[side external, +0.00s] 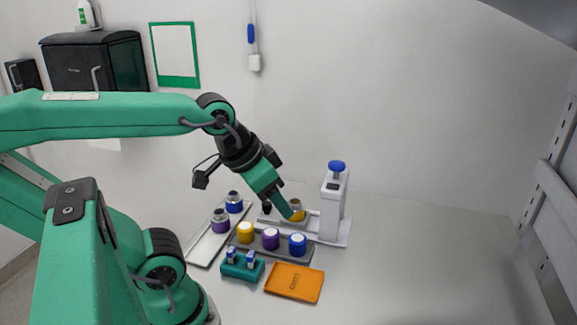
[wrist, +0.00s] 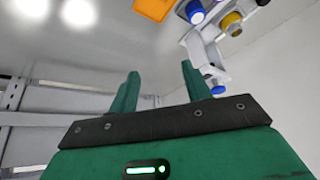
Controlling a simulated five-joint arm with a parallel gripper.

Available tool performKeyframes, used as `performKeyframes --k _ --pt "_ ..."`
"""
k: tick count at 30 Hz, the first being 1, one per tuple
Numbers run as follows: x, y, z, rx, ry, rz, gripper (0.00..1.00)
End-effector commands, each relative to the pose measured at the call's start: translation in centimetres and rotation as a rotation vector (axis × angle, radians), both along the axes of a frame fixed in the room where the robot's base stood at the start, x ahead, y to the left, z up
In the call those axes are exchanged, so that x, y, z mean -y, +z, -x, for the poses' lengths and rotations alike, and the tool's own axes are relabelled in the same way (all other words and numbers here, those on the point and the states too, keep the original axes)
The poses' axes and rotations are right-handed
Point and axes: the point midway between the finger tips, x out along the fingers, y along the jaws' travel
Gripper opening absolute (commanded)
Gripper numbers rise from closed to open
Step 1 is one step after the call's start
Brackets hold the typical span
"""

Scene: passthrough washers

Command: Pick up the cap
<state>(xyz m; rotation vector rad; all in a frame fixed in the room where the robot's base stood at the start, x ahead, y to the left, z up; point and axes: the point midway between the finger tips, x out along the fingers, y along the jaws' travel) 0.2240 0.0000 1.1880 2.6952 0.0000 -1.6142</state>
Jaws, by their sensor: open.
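Which piece is the cap is not certain. A yellow round piece (side external: 245,232), a purple one (side external: 270,238) and a blue one (side external: 297,244), all with white tops, stand in a row on a dark grey tray (side external: 240,245). A yellow jar with a metal neck (side external: 298,214) stands by the white press (side external: 333,205). My gripper (side external: 283,210) points down beside this jar in the side view, partly overlapping it; contact cannot be told. In the wrist view my gripper's fingers (wrist: 158,85) are apart with nothing between them. Yellow (wrist: 232,20) and blue (wrist: 195,11) pieces appear at the upper right.
A pale tray (side external: 206,247) at left holds a purple jar (side external: 221,221) and a blue jar (side external: 234,202). A teal holder (side external: 242,270) and an orange tray (side external: 294,282) lie in front. The press has a blue knob (side external: 337,166). The table at right is clear.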

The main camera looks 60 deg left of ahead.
Motion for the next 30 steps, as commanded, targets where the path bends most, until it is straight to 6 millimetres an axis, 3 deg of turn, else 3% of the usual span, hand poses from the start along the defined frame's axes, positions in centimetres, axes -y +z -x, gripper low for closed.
performKeyframes --k 8,14,30 --pt "-0.3 -0.2 -0.2 -0.010 0.017 0.001 0.48" --pt "-1.9 -1.1 -1.2 -0.055 0.087 0.005 0.48" --pt "-11.5 -7.4 -3.7 -0.272 0.435 0.066 0.48"
